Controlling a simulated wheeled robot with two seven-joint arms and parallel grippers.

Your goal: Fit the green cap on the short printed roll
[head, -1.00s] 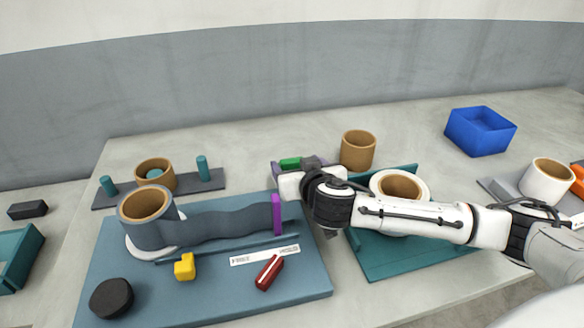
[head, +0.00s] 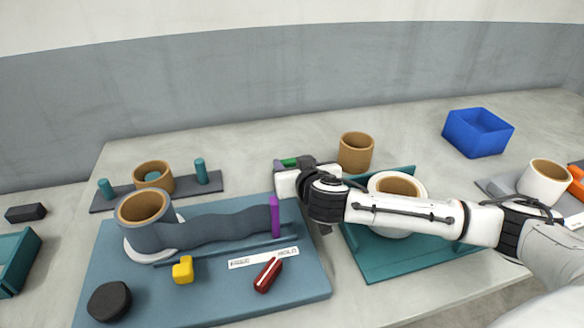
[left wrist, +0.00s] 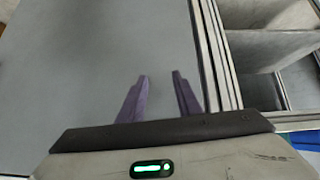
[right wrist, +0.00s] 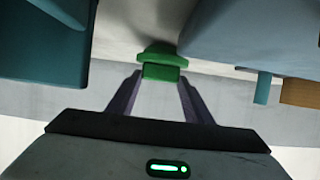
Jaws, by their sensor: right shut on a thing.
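My right gripper (right wrist: 160,85) is shut on the green cap (right wrist: 162,60), seen between its fingertips in the right wrist view. In the head view the cap (head: 289,162) is a small green patch just beyond the hand, partly hidden by it. The hand is between the blue-grey mat and the teal board, with the cap apart from any roll. Two white rolls with tan cores stand at the right, one (head: 419,186) partly behind my right arm, one (head: 541,184) farther right. I cannot make out print on either. My left gripper (left wrist: 160,78) is open and empty.
The blue-grey mat (head: 215,290) holds a grey film roll (head: 146,236), yellow block (head: 183,270), red piece (head: 268,274) and black disc (head: 108,301). A teal board (head: 385,265) lies under my right arm. A brown core (head: 356,153) and blue bin (head: 478,134) stand behind.

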